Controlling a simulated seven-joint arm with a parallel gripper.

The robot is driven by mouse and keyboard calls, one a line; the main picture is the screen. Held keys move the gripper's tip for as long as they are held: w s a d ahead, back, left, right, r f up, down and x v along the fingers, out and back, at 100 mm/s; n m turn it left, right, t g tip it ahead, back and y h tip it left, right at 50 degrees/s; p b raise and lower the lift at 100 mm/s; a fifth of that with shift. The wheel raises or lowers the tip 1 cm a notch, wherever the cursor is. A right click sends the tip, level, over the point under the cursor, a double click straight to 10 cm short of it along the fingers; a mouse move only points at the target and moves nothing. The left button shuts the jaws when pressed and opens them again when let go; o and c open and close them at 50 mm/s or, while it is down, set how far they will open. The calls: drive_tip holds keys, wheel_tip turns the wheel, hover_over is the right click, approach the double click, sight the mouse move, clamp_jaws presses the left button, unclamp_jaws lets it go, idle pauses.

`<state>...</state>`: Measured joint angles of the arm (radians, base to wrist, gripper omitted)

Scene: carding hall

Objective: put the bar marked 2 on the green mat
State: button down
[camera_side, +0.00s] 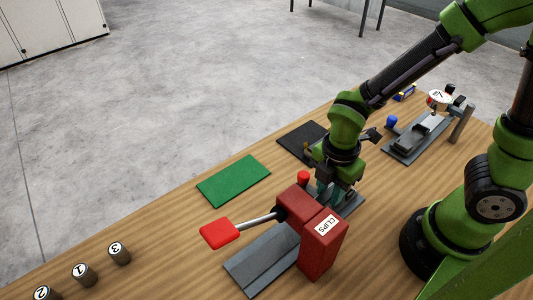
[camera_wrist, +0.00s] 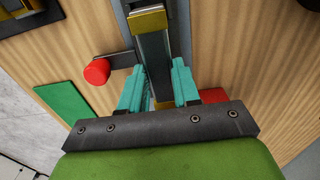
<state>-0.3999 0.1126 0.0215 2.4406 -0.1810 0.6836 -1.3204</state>
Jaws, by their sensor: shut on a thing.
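My gripper (camera_side: 335,197) is low over a grey fixture (camera_side: 352,203) behind the red block. In the wrist view, the teal fingers of my gripper (camera_wrist: 158,88) are shut on a dark grey bar (camera_wrist: 155,60) with a yellowish block (camera_wrist: 148,20) at its far end. No number shows on this bar, and its lower side is hidden. Short upright grey cylinders marked 2 (camera_side: 43,293), 1 (camera_side: 84,274) and 3 (camera_side: 119,253) stand at the lower left. The green mat (camera_side: 234,181) lies bare, left of my gripper; it also shows in the wrist view (camera_wrist: 65,112).
A red block labelled CLIPS (camera_side: 322,246) with a red-ended lever (camera_side: 220,234) stands in front of my gripper, beside a grey plate (camera_side: 262,260). A red knob (camera_wrist: 96,71) sits close left of the fingers.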

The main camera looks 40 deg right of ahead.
sight(330, 193)
wheel_tip(330, 193, up, 10)
drive_tip(key=shift+r, duration=0.25)
idle(0.3)
drive_tip(key=w+a+f, duration=0.2)
drive_tip(key=w+a, duration=0.3)
drive_tip(key=w, duration=0.6)
drive_tip(key=w+a+f, duration=0.2)
drive_tip(key=w+a, duration=0.4)
drive_tip(key=w, duration=0.4)
wheel_tip(330, 193, down, 10)
drive_tip(key=shift+r, duration=0.25)
drive_tip(key=shift+f, duration=0.15)
drive_tip(key=c, duration=0.8)
unclamp_jaws()
